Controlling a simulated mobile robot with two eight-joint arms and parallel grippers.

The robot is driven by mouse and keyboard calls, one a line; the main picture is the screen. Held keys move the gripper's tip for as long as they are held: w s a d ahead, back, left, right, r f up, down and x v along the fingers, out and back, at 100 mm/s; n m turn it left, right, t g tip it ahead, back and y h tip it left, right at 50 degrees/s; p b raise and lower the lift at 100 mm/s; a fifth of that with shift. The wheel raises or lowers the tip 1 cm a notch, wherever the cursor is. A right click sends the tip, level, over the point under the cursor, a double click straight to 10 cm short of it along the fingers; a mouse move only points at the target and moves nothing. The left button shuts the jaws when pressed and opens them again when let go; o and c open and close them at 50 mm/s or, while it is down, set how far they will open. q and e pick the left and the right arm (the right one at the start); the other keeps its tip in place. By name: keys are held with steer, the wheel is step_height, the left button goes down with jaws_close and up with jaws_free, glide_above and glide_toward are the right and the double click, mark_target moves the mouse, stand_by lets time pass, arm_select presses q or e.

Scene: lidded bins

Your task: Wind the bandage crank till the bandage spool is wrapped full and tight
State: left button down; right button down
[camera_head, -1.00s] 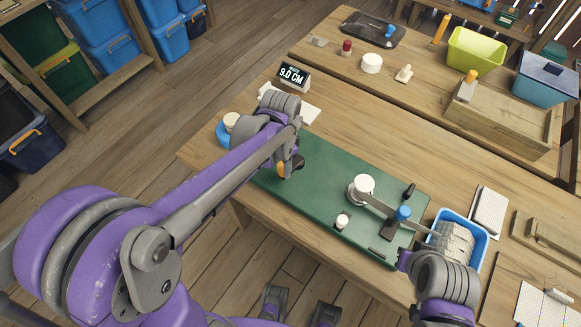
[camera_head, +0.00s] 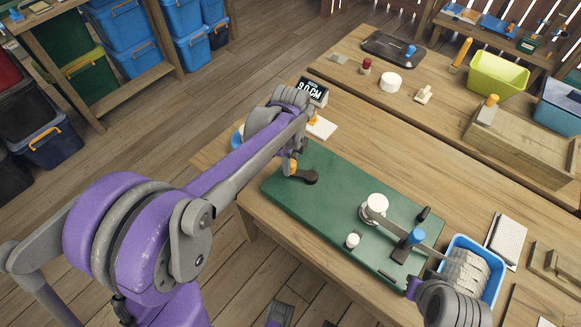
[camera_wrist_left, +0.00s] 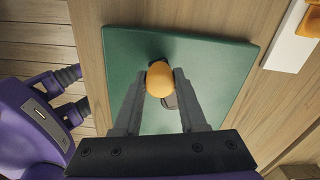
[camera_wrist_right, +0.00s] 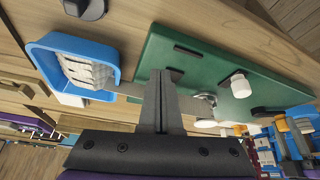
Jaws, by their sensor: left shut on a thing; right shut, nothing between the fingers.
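The crank's orange knob (camera_wrist_left: 159,79) sits between the fingertips of my left gripper (camera_wrist_left: 158,88), which is shut on it. In the head view this gripper (camera_head: 292,166) is at the left end of the green board (camera_head: 325,185), with the dark crank arm (camera_head: 308,178) beside it. A white-topped spool (camera_head: 377,203) stands on a grey disc on the board. A grey strip runs from it past a blue knob (camera_head: 415,237) towards a blue bin. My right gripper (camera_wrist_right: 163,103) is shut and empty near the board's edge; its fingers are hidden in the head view.
The blue bin (camera_head: 494,289) holds folded pale gauze (camera_head: 466,274). A small white peg (camera_head: 352,240) stands at the board's front. A display (camera_head: 313,90) reads 9.0 CM. A ridged notepad (camera_head: 505,240) lies right of the board.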

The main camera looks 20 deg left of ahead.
arm_select(q)
steer(key=w+m, duration=0.2)
steer(key=m, duration=0.3)
steer(key=shift+w+d, duration=0.1)
steer(key=shift+w, duration=0.3)
steer(key=shift+m, duration=0.4)
steer(key=shift+c, duration=2.3)
jaws_free()
step_height(320, 180, up, 11)
steer(key=shift+f, duration=0.1)
